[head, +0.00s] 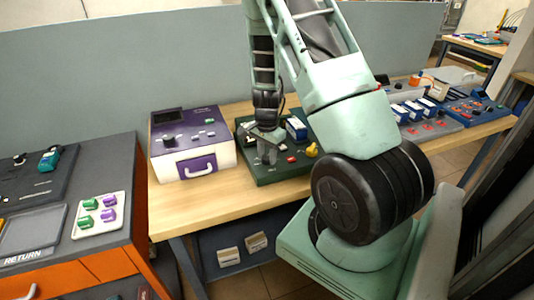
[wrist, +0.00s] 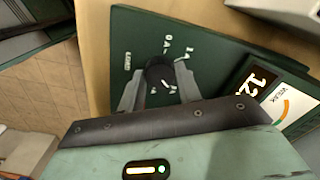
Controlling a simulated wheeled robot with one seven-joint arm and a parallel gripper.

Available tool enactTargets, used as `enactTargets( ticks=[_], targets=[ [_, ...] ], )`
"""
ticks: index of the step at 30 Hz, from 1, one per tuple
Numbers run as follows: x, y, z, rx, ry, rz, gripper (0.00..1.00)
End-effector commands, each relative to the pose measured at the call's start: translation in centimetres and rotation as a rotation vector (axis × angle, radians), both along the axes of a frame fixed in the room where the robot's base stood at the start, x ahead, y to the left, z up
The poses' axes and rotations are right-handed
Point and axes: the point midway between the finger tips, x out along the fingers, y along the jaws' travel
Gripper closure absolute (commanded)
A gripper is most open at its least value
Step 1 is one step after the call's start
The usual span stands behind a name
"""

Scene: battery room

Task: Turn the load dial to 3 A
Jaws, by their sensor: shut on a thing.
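The load dial (wrist: 159,70) is a dark round knob with a white pointer line, on a dark green panel (wrist: 205,60) in the wrist view. White lettering and numbers sit around it, partly covered, so I cannot read the setting. My gripper (wrist: 158,88) has one grey finger on each side of the knob and is shut on it.
The panel carries a lit display and a meter marked WEAK (wrist: 290,108), partly cut off. In the head view a red part (head: 292,159) and a yellow part (head: 312,149) sit right of my gripper. A purple-and-white box (head: 195,143) stands close on the left.

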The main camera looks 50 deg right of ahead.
Motion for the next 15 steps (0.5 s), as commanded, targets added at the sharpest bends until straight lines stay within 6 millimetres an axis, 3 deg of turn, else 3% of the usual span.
enactTargets(
  ticks=[15],
  targets=[
    [0.09, -0.1, 0.06, -0.002, -0.003, -0.086, 0.89]
  ],
)
